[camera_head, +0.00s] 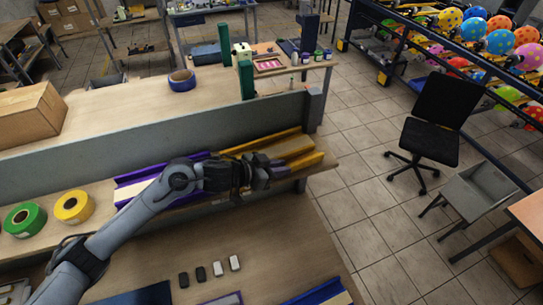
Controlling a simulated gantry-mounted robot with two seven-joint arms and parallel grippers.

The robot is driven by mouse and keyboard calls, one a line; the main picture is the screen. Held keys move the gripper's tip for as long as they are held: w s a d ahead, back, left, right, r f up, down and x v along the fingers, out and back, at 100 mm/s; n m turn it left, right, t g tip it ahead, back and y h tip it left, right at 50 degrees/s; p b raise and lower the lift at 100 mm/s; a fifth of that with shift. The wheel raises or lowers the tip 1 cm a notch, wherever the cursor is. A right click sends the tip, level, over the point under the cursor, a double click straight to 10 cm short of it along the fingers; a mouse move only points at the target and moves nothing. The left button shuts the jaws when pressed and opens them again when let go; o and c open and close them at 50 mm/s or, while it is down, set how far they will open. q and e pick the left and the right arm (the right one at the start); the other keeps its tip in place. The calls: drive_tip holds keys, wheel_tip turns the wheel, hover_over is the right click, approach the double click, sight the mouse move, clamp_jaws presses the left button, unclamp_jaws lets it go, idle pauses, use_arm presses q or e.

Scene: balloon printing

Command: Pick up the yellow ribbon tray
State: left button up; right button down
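A tray with yellow side rails (312,161), which I take for the yellow ribbon tray, lies on the workbench shelf near its right end. My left gripper (266,171) comes in from the left and is over the tray's left part, covering some of it. I cannot tell whether its fingers touch the tray or how far they are apart. My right gripper is not in view.
A purple-railed tray (128,193) lies left of the yellow one, partly behind my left arm. Yellow (58,207) and green (9,222) tape rolls stand further left. A grey panel (110,158) rises behind the trays. Several small blocks (201,273) lie on the lower tabletop.

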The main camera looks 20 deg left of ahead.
use_arm(q)
clamp_jaws()
drive_tip(key=shift+r, duration=0.15)
